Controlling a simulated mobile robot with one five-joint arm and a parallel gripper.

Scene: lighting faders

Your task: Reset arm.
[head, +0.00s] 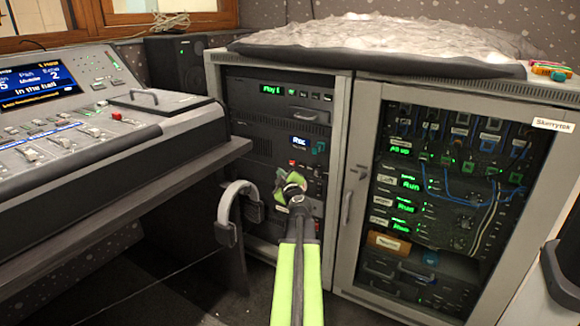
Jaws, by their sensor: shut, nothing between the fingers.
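My arm, with a bright green link, reaches up from the bottom middle of the head view. My gripper (292,188) is at its far end, shut and empty, in front of the left equipment rack (262,88). Its tip covers part of that rack's front panel; I cannot tell whether it touches the panel. The lighting desk (100,195) stands at the left, with rows of faders (60,140) and a lit screen (38,82). My gripper is to the right of the desk and apart from it.
A second rack with a glass door (350,130) stands at the right. A crumpled grey cover (390,38) lies on top of the racks. A dark speaker (172,62) stands behind the desk.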

